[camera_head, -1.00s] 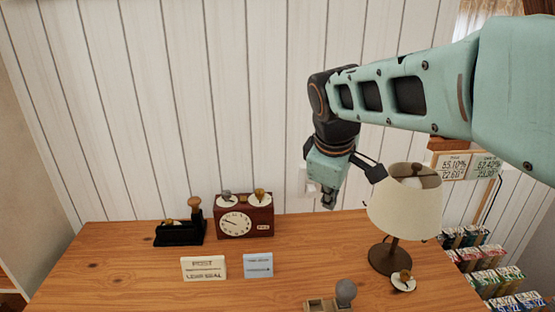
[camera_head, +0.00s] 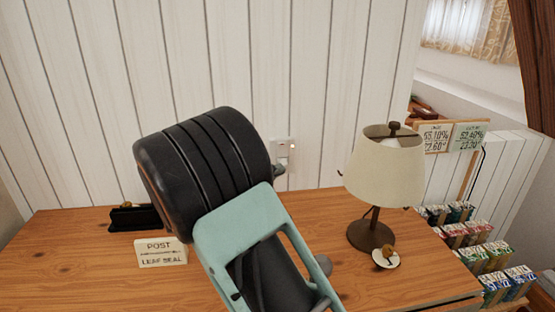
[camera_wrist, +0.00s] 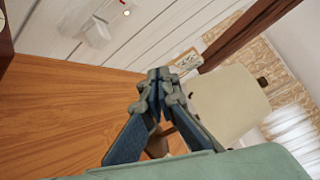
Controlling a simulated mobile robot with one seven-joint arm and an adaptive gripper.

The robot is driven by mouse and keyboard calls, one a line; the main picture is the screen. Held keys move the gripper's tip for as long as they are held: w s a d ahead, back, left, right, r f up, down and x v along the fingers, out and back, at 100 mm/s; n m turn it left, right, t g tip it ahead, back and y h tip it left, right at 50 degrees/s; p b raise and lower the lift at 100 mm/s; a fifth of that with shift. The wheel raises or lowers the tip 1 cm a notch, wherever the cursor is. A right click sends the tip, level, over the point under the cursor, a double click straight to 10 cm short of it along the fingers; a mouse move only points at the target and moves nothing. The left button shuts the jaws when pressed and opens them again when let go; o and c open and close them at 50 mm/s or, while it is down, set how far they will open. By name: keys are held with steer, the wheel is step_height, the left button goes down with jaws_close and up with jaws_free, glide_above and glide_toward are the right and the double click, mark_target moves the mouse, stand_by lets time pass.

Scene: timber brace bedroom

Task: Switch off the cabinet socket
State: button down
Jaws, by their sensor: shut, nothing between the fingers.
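The cabinet socket (camera_head: 283,150) is a small white plate on the white plank wall, above the back edge of the wooden top, with a small lit light. In the wrist view it shows at the upper left as a pale box (camera_wrist: 95,32) beside a small red light. My gripper (camera_wrist: 158,78) is shut and empty in the wrist view, its fingertips together, below and to the right of the socket in the picture and apart from it. In the head view my arm hides most of the gripper and the part of the wooden top behind it.
A lamp (camera_head: 384,180) with a cream shade stands right of the socket, with a small round white item (camera_head: 385,260) at its foot. Racks of small packets (camera_head: 480,250) are beyond the right edge.

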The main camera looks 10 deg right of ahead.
steer(key=w+a+f+n+t+b, duration=0.1)
steer(key=w+a+f+n+t, duration=0.1)
steer(key=w+a+n+t, duration=0.1)
steer(key=shift+a+f+n+y, duration=0.35)
steer(key=shift+a+n, duration=0.5)
steer(key=shift+n, duration=0.35)
steer(key=b, duration=0.2)
glide_toward(285, 146)
steer(key=d, duration=0.4)
steer(key=w, duration=0.2)
steer(key=shift+w, duration=0.4)
steer(key=shift+w+r, duration=0.15)
steer(key=shift+w, duration=0.45)
